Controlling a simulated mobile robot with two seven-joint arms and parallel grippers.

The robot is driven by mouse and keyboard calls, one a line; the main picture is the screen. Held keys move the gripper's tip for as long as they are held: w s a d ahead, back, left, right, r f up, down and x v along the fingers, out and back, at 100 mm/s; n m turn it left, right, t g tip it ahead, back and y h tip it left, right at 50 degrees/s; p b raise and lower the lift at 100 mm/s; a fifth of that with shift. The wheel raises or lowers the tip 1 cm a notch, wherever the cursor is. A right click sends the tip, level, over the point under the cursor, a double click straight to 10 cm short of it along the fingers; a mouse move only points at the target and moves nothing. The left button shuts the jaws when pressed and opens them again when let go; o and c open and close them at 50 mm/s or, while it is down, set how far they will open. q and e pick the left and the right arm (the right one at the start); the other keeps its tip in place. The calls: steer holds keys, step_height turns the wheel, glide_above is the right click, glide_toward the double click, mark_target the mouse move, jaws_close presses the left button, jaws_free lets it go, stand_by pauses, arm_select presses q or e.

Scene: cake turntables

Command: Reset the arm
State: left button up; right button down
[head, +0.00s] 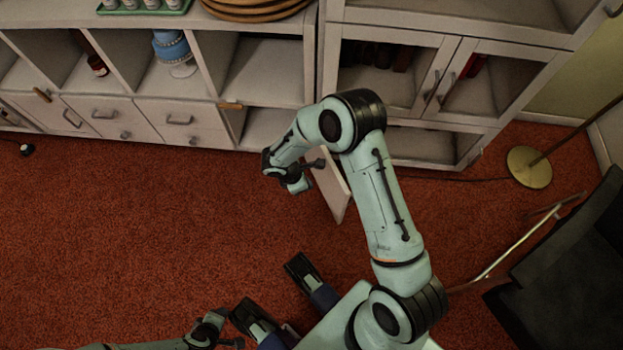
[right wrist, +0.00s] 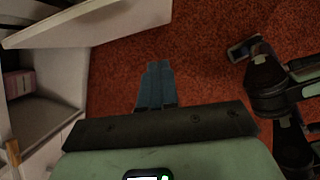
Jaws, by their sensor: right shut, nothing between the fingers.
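My right arm rises from the bottom centre of the head view and bends over at its elbow. Its wrist hangs in front of the white shelving, left of an open cabinet door (head: 331,184). My right gripper (right wrist: 155,66) shows in the right wrist view as two blue-grey fingers, shut against each other with nothing between them, over the red carpet (right wrist: 203,75). In the head view its fingers are hard to make out. My left arm enters low at the bottom left of the head view; its fingers cannot be made out clearly.
The white shelving (head: 212,75) lines the back; a blue tiered cake (head: 172,47) stands in one compartment. The open door also shows in the right wrist view (right wrist: 95,22). A brass lamp base (head: 529,167) and a dark chair-like object (head: 570,265) are at right. Carpet (head: 110,235) at left is clear.

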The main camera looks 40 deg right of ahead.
arm_select(q)
steer(key=shift+s+d, duration=0.1)
arm_select(e)
steer(key=shift+a+r, duration=0.1)
steer(key=shift+r, duration=0.2)
steer(key=s+a+f+m+t+y, duration=0.5)
steer(key=s+a+f+m, duration=0.65)
steer(key=m, duration=0.65)
arm_select(q)
steer(key=s+d+r+g+p, duration=0.1)
steer(key=s+r+p, duration=0.3)
steer(key=r+p, duration=0.5)
steer(key=s+d+r+g+h+p, duration=0.1)
steer(key=s+d+r+g+p, duration=0.1)
steer(key=r+p, duration=0.8)
steer(key=shift+s+d+r+m+g, duration=0.35)
steer(key=shift+s+d, duration=0.25)
steer(key=shift+s, duration=0.6)
arm_select(e)
steer(key=s+a+r+g+y, duration=0.1)
steer(key=s+r, duration=0.3)
steer(key=r, duration=0.6)
steer(key=s+a+r+n+g+y, duration=0.1)
steer(key=s+a+r+g, duration=0.2)
steer(key=r, duration=0.7)
steer(key=shift+s+a+r+y, duration=0.15)
steer(key=shift+s+r+y, duration=0.2)
steer(key=shift+s, duration=0.15)
